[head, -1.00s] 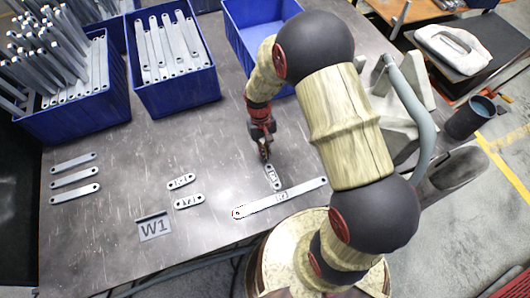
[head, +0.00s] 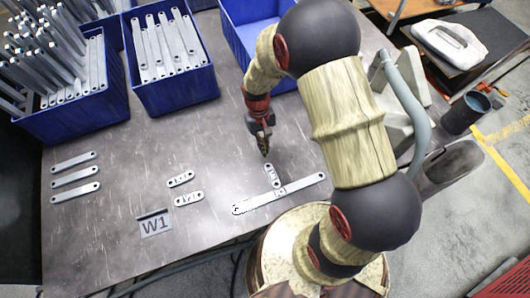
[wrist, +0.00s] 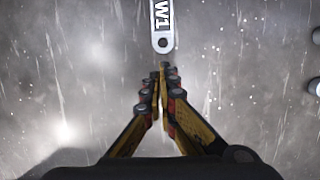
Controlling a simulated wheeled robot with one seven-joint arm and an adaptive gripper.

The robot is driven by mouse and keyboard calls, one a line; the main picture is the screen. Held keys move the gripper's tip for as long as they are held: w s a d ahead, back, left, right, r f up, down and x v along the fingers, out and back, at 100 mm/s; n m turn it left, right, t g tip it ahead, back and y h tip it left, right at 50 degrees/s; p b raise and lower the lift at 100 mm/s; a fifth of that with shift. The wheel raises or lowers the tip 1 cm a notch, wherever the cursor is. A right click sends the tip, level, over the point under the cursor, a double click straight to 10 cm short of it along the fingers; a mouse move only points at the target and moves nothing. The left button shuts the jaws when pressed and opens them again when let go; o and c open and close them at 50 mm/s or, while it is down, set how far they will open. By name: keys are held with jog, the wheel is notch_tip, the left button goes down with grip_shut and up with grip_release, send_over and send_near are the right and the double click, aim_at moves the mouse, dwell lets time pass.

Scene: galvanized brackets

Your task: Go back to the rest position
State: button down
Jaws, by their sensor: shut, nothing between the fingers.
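My gripper (head: 265,149) is shut and empty above the table, close to the upper end of a short bracket (head: 271,176). In the wrist view my gripper (wrist: 164,70) has its fingertips together, and the short bracket (wrist: 162,22) with "W1" on it lies just beyond them. In the head view the short bracket's lower end meets or overlaps a long bracket (head: 240,208) lying slanted on the table. I cannot tell whether the two are joined.
Two short marked brackets (head: 188,199) and a "W1" plate (head: 154,224) lie left of it. Several plain brackets (head: 75,177) lie far left. Blue bins (head: 180,100) of brackets and an empty-looking blue bin (head: 238,38) stand at the back. The table's middle is clear.

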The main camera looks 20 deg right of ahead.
jog(key=v, duration=0.8)
jog(key=shift+r, duration=0.2)
